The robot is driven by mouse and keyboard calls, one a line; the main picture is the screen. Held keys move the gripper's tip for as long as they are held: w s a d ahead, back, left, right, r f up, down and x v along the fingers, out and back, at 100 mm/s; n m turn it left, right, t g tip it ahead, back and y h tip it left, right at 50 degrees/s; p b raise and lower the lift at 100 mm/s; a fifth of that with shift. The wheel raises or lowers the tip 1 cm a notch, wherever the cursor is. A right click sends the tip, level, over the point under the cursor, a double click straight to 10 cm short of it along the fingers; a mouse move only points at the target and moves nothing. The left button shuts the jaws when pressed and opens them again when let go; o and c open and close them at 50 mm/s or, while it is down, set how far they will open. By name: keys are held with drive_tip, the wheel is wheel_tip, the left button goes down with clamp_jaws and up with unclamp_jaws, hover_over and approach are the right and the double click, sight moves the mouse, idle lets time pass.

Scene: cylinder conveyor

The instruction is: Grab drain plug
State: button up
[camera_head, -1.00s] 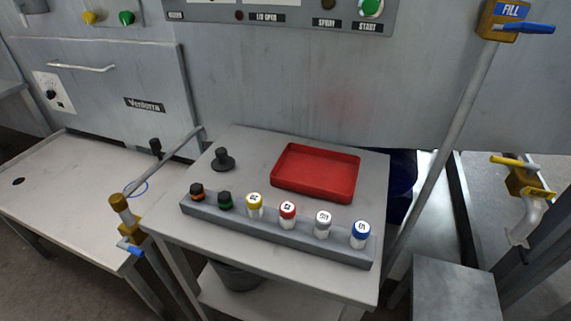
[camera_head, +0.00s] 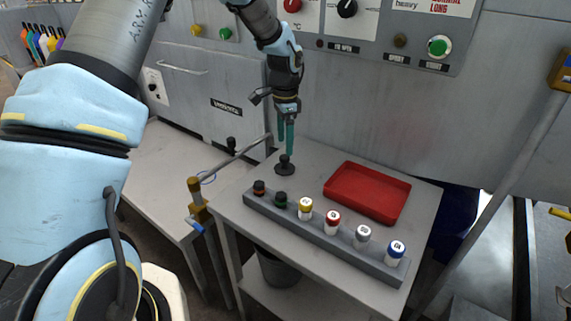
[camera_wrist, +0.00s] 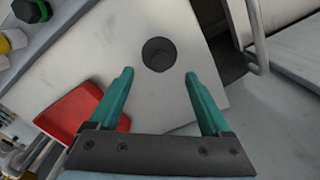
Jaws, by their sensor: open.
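The drain plug (camera_head: 285,166) is a black round-based piece with a knob on top. It stands upright at the back left of the grey cart top (camera_head: 315,155). My gripper (camera_head: 286,150) is just above it, fingers pointing down. In the wrist view the drain plug (camera_wrist: 159,54) shows beyond and between the two teal fingertips of my gripper (camera_wrist: 158,76). The fingers are apart with nothing between them, and no contact with the plug is visible.
A grey rack (camera_head: 325,240) with several coloured-cap bottles runs along the cart's front. A red tray (camera_head: 368,190) lies right of the plug. A metal pipe with a brass valve (camera_head: 195,190) stands at the cart's left. The panelled machine wall is behind.

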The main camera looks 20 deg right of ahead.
sight(285, 157)
drive_tip(key=shift+s+f+p, duration=0.1)
drive_tip(key=shift+f+p, duration=1.15)
drive_tip(key=shift+f, duration=2.3)
drive_tip(key=shift+c, duration=0.3)
clamp_jaws()
